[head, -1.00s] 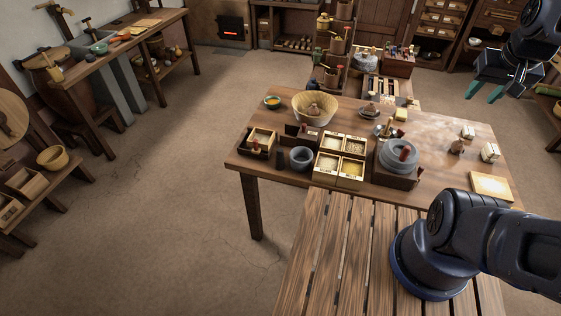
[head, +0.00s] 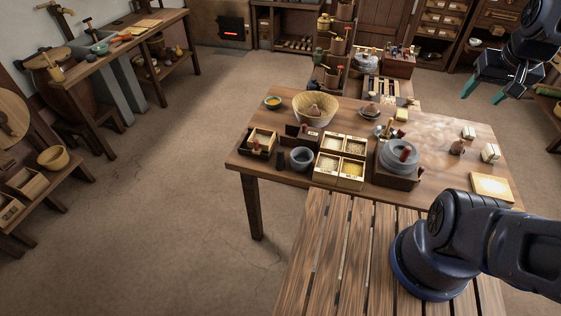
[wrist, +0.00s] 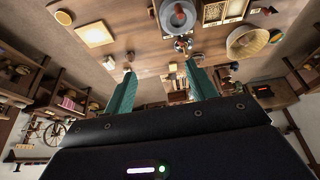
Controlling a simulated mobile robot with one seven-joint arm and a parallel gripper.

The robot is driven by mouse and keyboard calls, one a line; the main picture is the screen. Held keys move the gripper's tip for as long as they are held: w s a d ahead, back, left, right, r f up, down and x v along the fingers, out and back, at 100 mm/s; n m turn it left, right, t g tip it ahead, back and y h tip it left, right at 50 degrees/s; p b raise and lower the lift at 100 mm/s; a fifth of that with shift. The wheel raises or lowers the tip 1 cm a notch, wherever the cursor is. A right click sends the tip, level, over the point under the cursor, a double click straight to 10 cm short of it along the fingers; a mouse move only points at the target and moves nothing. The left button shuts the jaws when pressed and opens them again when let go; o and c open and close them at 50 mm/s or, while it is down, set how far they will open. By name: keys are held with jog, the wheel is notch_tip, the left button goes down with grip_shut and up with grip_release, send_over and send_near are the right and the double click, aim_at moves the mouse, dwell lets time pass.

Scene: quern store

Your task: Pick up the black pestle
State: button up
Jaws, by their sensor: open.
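A small dark upright shape (head: 281,160) stands on the work table just left of a grey mortar bowl (head: 301,159). It may be the black pestle, but it is too small to be sure. My gripper (head: 484,92) is at the upper right of the head view, in the air beyond the table's right side and far from that shape. Its two teal fingers are spread with nothing between them. The wrist view also shows the open fingers (wrist: 160,68), with the table upside down beyond them.
A slatted bench (head: 330,250) is in front. Open floor (head: 170,200) lies to the left.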

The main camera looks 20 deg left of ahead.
jog(key=w+a+f+n+g, duration=0.1)
jog(key=w+a+f+n, duration=0.2)
jog(key=w+a+n, duration=0.35)
jog(key=w+a+f+n+g, duration=0.1)
jog(key=w+a+f+n, duration=0.2)
jog(key=a, duration=0.6)
jog(key=w+a+f+n+g, duration=0.1)
jog(key=w+a+f+n, duration=0.3)
jog(key=a, duration=0.3)
jog(key=n+g, duration=0.2)
jog(key=n, duration=1.1)
send_near(281, 157)
jog(key=shift+w+a+f, duration=0.3)
jog(key=shift+w+a, duration=0.05)
jog(key=shift+a, duration=0.05)
jog(key=shift+s+a+f+n, duration=0.1)
jog(key=shift+s+f+n, duration=0.05)
jog(key=shift+f+n, duration=0.15)
notch_tip(281, 157, down, 4)
jog(key=shift+f, duration=0.15)
jog(key=shift+w+d+f, duration=0.1)
jog(key=shift+w+f, duration=0.05)
jog(key=shift+f, duration=1.4)
jog(key=shift+w+d+f, duration=0.1)
jog(key=shift+w+f, duration=0.05)
jog(key=shift+f, duration=1.4)
